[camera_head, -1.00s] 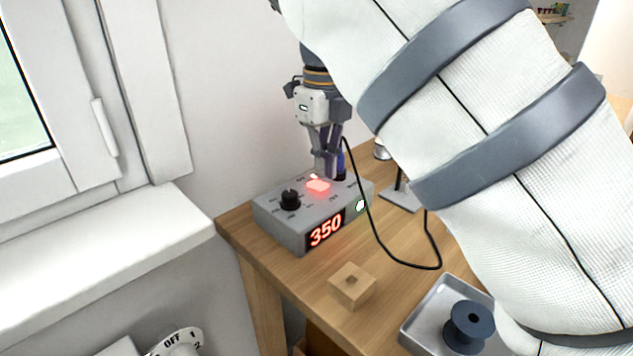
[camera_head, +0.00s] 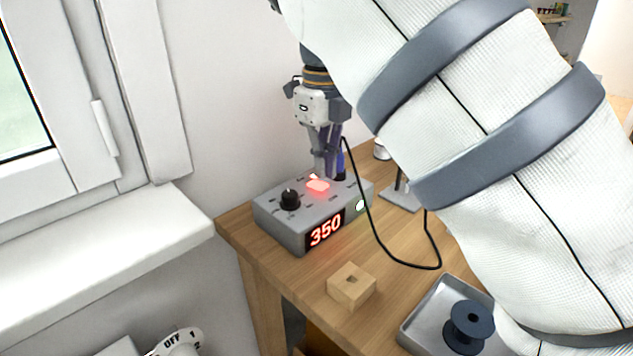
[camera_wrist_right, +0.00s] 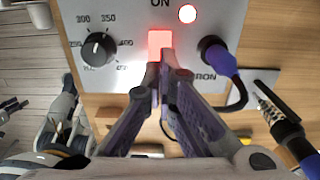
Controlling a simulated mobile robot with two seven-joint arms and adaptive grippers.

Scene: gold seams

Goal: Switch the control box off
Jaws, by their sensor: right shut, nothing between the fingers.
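The grey control box (camera_head: 290,225) stands on the wooden table by the wall. Its front display reads 350 in lit red digits. A red rocker switch (camera_head: 318,185) glows on its top; in the right wrist view the switch (camera_wrist_right: 160,42) lies under the word ON, with a lit red lamp (camera_wrist_right: 187,14) beside it. My right gripper (camera_head: 325,173) is shut and empty, pointing down at the switch. In the right wrist view its fingertips (camera_wrist_right: 160,78) are at the switch's near edge; I cannot tell whether they touch it.
A black dial (camera_head: 290,199) is left of the switch. A cable plug (camera_wrist_right: 214,55) is on its right, and a black cable (camera_head: 377,235) hangs over the table. A wooden block (camera_head: 351,287) and a metal tray (camera_head: 418,322) with a dark spool (camera_head: 468,328) are in front.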

